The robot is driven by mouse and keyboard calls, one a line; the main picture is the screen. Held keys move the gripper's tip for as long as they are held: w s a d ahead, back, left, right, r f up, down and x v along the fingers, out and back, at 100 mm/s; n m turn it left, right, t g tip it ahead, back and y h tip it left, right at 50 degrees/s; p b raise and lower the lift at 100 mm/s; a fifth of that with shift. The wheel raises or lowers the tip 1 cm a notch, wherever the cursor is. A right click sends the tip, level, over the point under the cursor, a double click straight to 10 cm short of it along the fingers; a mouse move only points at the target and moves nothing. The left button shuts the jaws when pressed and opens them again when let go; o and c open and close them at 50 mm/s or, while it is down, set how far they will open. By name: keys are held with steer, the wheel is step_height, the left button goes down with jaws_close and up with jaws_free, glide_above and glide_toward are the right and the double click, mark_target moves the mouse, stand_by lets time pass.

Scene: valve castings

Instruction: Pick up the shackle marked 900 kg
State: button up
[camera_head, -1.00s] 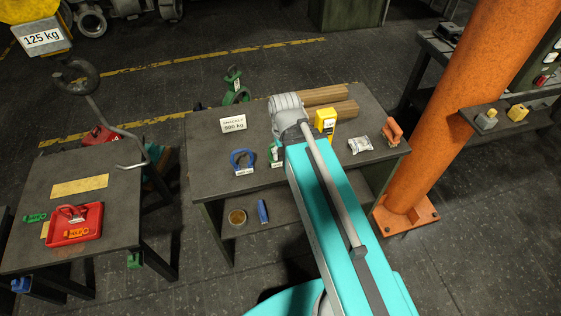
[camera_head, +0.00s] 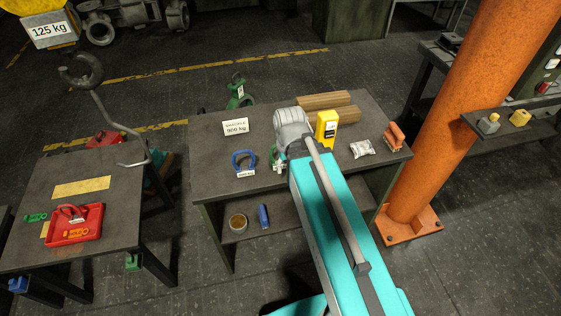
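A white sign (camera_head: 235,127) reading "shackle 900 kg" stands on the middle table (camera_head: 195,166). A blue shackle (camera_head: 244,157) stands in front of it with a small white tag too small to read for certain. A green shackle (camera_head: 274,155) stands right of the blue one, partly hidden by my arm, its tag not readable. A red shackle (camera_head: 71,211) lies in a red tray (camera_head: 88,235) on the left table. My arm reaches over the middle table near the green shackle. My gripper is hidden behind my arm, so its fingers do not show.
A yellow device (camera_head: 326,127), wooden blocks (camera_head: 327,100), a silver packet (camera_head: 362,148) and an orange item (camera_head: 394,136) lie on the middle table. An orange column (camera_head: 450,120) stands at right.

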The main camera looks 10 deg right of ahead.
step_height(320, 180, down, 8)
steer(key=b, duration=0.7)
steer(key=shift+r, duration=0.2)
steer(key=shift+d, duration=0.15)
